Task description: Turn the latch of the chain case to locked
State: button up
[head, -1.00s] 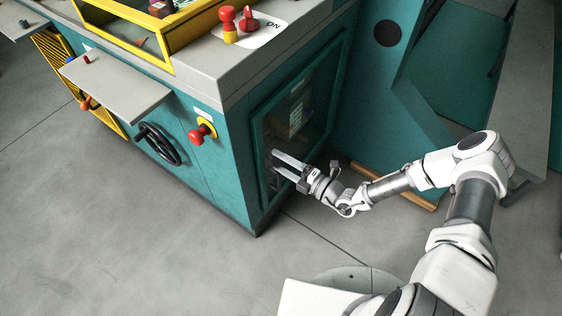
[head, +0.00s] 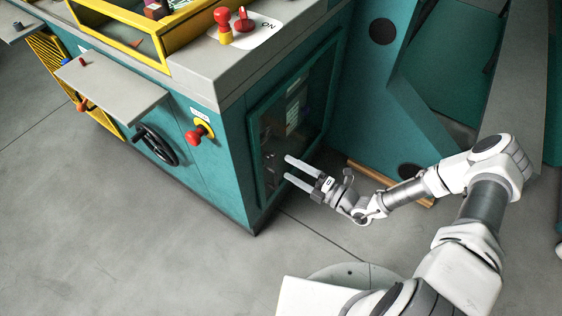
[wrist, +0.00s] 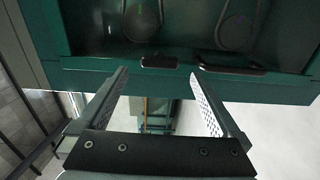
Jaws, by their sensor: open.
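The chain case (head: 254,152) is the teal-framed, dark-windowed compartment in the side of the machine. Its teal frame (wrist: 105,69) crosses the top of the wrist view, with round wheels (wrist: 237,30) behind the window. A short black piece (wrist: 158,61) and a longer black bar (wrist: 232,70) sit at the frame's edge; I cannot tell which is the latch or how it is set. My gripper (head: 288,168) is open and empty, its two fingers pointing at the case. In the wrist view the short black piece lies just beyond the gap between the fingertips (wrist: 158,73). Contact is not visible.
A red knob (head: 199,132), a black handwheel (head: 156,145) and a grey shelf (head: 115,92) stick out from the machine's front. A teal panel (head: 370,100) stands behind my arm, with a wooden strip (head: 380,178) on the floor. The floor in front is clear.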

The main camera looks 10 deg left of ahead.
jog(key=v, duration=1.2)
jog(key=shift+p, duration=0.45)
jog(key=shift+a, duration=0.1)
jog(key=s+d+r+m+h+p, duration=0.3)
jog(key=r+m, duration=0.7)
jog(key=r, duration=0.7)
jog(key=s+d+r+m+h+p, duration=0.3)
jog(key=s+r+m+h+p, duration=0.2)
jog(key=r, duration=1.3)
jog(key=s+d+r+m+g+h+p, duration=0.1)
jog(key=s+d+r+m+h+p, duration=0.2)
jog(key=r+m+h, duration=0.5)
notch_tip(320, 180, up, 10)
jog(key=s+m+p, duration=0.1)
jog(key=m, duration=0.7)
jog(key=shift+d+h+p, duration=0.3)
jog(key=shift+d+p, duration=0.05)
jog(key=shift+d, duration=0.05)
